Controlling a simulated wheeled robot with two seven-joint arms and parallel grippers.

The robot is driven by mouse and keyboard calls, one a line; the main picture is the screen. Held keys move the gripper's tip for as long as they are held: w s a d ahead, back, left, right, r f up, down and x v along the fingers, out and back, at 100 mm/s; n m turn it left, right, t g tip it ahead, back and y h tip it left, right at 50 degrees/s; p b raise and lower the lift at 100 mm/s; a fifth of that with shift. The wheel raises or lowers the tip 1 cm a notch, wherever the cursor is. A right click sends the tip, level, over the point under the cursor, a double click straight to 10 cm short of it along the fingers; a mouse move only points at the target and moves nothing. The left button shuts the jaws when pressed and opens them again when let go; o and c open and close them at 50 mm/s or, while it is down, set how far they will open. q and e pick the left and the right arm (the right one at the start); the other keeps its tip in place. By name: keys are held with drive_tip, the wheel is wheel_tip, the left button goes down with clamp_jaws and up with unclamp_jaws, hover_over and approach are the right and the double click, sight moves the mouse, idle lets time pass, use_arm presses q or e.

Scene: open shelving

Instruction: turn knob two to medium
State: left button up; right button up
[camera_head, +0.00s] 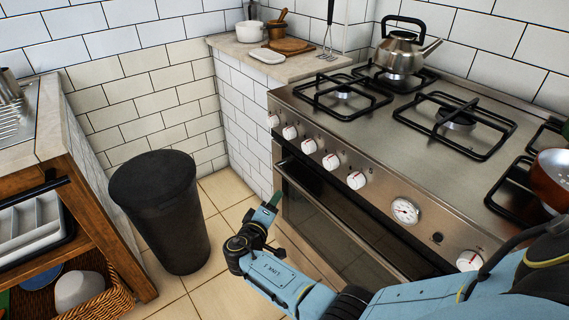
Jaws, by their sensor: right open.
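The steel stove (385,135) carries a slanted row of white and red knobs along its front. The second knob from the left (289,132) shows clear of my arm. Its exact setting is too small to read, and no number on it can be made out. My right gripper (270,203) is below and left of the knobs, in front of the oven door, apart from every knob. It is open, and nothing shows between its fingers. My left gripper is not in view.
The oven handle (335,222) juts out below the knobs. A round dial (405,211) sits farther right. A black bin (160,210) stands left of my gripper. A kettle (402,50) and a copper pot (552,178) are on the stove. Tiled floor is free between bin and stove.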

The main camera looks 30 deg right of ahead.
sight(286, 136)
drive_tip(key=w+r+m+h+b, duration=0.3)
drive_tip(key=r+m+h, duration=0.15)
drive_tip(key=r, duration=0.65)
drive_tip(key=shift+n+t+h, duration=0.25)
drive_tip(key=shift+n+t, duration=0.05)
drive_tip(key=shift+n, duration=0.05)
drive_tip(key=b+x, duration=0.2)
drive_tip(key=x, duration=0.9)
drive_tip(key=shift+w+d+r, duration=0.1)
drive_tip(key=shift+w+d, duration=0.05)
drive_tip(key=shift+w, duration=0.2)
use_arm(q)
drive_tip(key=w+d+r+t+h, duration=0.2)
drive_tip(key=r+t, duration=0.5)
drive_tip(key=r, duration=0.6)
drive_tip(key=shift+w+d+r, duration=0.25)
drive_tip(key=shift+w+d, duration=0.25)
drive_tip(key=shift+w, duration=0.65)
use_arm(e)
drive_tip(key=shift+w+d+r, duration=0.2)
drive_tip(key=shift+w+d, duration=0.1)
drive_tip(key=shift+d, duration=0.15)
drive_tip(key=shift+c, duration=0.5)
